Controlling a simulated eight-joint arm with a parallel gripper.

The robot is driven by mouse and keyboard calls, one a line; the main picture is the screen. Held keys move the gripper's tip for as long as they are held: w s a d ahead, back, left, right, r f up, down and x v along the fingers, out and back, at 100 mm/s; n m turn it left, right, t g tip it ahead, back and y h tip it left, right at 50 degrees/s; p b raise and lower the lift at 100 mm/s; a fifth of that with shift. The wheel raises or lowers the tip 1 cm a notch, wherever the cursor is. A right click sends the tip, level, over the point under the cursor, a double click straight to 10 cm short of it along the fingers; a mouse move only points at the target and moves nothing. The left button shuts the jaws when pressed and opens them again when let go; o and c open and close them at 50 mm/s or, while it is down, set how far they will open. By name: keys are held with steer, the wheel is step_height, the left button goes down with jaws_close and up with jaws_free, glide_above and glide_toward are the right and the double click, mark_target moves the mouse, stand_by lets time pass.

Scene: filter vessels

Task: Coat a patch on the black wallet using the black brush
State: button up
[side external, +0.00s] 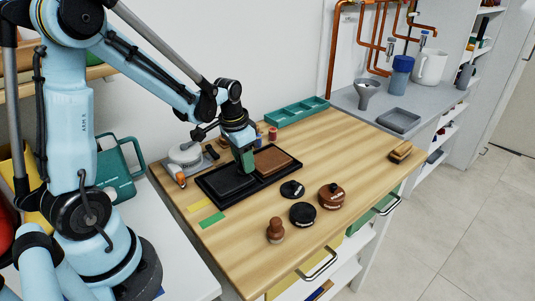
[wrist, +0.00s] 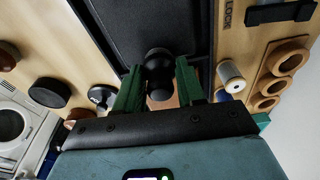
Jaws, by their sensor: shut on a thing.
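The black wallet (side external: 228,183) lies flat in the left part of a black tray (side external: 212,201). A brown wallet (side external: 273,159) lies in the right part. My gripper (side external: 247,168), with green fingers, is low over the tray, by the black wallet's right edge. In the wrist view my gripper (wrist: 160,65) is shut on the black brush (wrist: 158,58), gripping its dark rounded handle. A dark flat surface (wrist: 135,22) lies beyond it there. The brush is mostly hidden in the side view. I cannot tell whether its bristles touch the wallet.
A black tin (side external: 302,213), a black lid (side external: 291,189), a brown tin (side external: 331,196) and a brown brush (side external: 275,230) stand in front of the tray. A grey machine (side external: 185,155) stands behind left, a teal organiser (side external: 297,112) at the back. The table's right side is mostly clear.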

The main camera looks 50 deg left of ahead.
steer(key=shift+w+d, duration=0.15)
steer(key=shift+w, duration=0.25)
steer(key=shift+s+d, duration=0.35)
steer(key=shift+s, duration=0.2)
steer(key=shift+s+r, duration=0.1)
steer(key=shift+s, duration=4.8)
step_height(320, 180, up, 8)
steer(key=shift+w, duration=0.1)
